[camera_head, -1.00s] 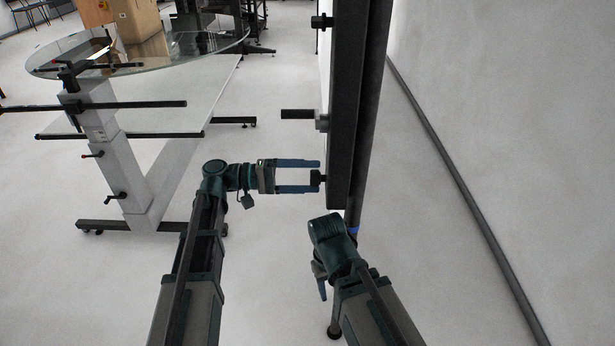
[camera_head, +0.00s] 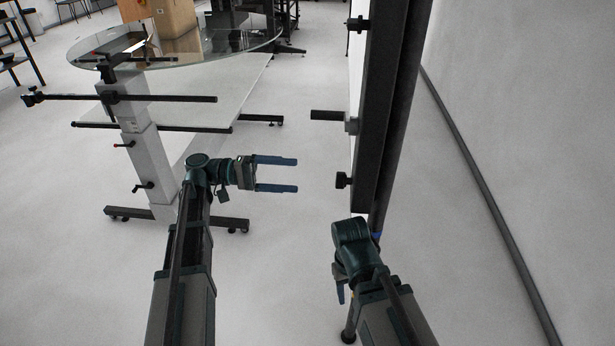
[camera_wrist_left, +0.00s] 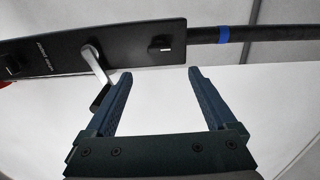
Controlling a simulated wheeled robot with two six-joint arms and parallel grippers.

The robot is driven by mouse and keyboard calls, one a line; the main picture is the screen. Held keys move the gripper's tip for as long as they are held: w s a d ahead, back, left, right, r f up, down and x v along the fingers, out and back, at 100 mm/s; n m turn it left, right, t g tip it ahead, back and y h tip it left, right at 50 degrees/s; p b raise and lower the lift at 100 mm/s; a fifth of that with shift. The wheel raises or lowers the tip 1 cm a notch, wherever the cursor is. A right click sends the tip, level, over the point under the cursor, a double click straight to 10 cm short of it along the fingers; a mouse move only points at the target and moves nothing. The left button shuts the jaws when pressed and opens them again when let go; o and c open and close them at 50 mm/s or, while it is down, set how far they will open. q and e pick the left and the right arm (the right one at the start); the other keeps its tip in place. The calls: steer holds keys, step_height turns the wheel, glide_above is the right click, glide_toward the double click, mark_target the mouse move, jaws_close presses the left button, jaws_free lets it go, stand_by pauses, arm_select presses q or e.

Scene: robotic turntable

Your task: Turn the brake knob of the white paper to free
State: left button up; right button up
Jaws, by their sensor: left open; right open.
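A black bar (camera_head: 380,110) stands upright at the edge of a white sheet (camera_head: 355,65). A small black knob (camera_head: 343,180) sticks out left from its lower end. In the left wrist view the knob (camera_wrist_left: 165,47) sits on a black plate with lettering too small to read, beside a silver lever (camera_wrist_left: 97,65). My left gripper (camera_head: 297,174) is open and empty, left of the knob and apart from it. Its fingers (camera_wrist_left: 158,88) point at the bar's side. My right gripper (camera_head: 340,292) is low and partly hidden by its own arm.
A handle (camera_head: 328,115) juts left from the bar above the knob, and another knob (camera_head: 356,24) sits higher. A glass turntable (camera_head: 190,45) on a white stand, carrying a cardboard box (camera_head: 172,15), is at the left. Floor between stand and bar is clear.

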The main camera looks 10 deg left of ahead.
arm_select(q)
steer(key=shift+a, duration=1.15)
steer(key=s+d+f+g+y+p, duration=0.2)
steer(key=s+d+f+y+p, duration=0.2)
steer(key=s+d+y+p, duration=0.65)
steer(key=s+a+r+m+t+y+p, duration=0.1)
steer(key=s+m+y+p, duration=0.3)
steer(key=y+p, duration=0.5)
steer(key=s+a+r, duration=0.1)
steer(key=s, duration=0.1)
steer(key=shift+s+t, duration=0.35)
steer(key=shift+t, duration=0.05)
steer(key=shift+a+r, duration=0.1)
steer(key=shift+c, duration=0.3)
